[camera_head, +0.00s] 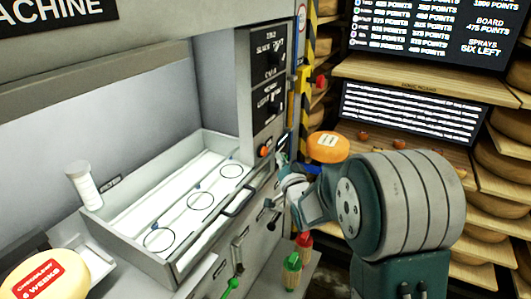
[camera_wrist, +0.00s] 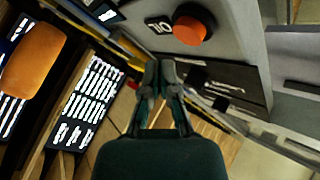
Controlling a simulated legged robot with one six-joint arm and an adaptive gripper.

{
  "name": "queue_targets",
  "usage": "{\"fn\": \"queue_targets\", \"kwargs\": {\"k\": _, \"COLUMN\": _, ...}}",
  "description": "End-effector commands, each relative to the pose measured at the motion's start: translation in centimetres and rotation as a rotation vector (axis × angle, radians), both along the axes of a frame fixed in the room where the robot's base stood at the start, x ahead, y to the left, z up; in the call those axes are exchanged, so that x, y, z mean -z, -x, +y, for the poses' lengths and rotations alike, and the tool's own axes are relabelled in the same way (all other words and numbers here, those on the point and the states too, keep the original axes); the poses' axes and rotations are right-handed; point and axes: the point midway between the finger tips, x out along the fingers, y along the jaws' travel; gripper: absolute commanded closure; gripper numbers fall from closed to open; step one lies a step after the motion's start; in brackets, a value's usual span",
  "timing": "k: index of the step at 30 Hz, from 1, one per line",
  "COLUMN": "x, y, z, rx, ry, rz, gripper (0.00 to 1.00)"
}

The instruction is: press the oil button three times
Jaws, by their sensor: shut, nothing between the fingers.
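The oil button is a round orange-red button (camera_wrist: 194,23) on a grey panel in the wrist view, with a small dark label reading OIL, turned over, beside it. In the head view the orange button (camera_head: 264,151) is on the machine's front, right of the drawer. My gripper (camera_wrist: 160,68) is shut and empty, its fingertips below and left of the button in the wrist view, with a gap in the picture between them. In the head view my gripper (camera_head: 282,163) is close to the button's right and partly hidden by my arm. I cannot tell the exact depth gap.
An open drawer tray (camera_head: 182,268) with ring marks and a white bottle (camera_head: 84,187) stand left. A red and a green bottle (camera_head: 292,271) are below my arm. An orange cheese wheel (camera_head: 328,147) and shelves are behind it. A lit text panel (camera_head: 415,112) hangs at right.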

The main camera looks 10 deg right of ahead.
Motion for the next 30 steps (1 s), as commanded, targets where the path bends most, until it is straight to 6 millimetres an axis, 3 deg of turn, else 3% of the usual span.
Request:
{"fn": "queue_targets", "kwargs": {"k": 7, "x": -0.04, "y": -0.84, "z": 1.25, "rx": 0.0, "ry": -0.001, "rz": -0.001, "gripper": 1.0}}
{"fn": "queue_targets", "kwargs": {"k": 30, "x": -0.03, "y": -0.88, "z": 1.28, "rx": 0.0, "ry": -0.001, "rz": -0.001, "gripper": 1.0}}
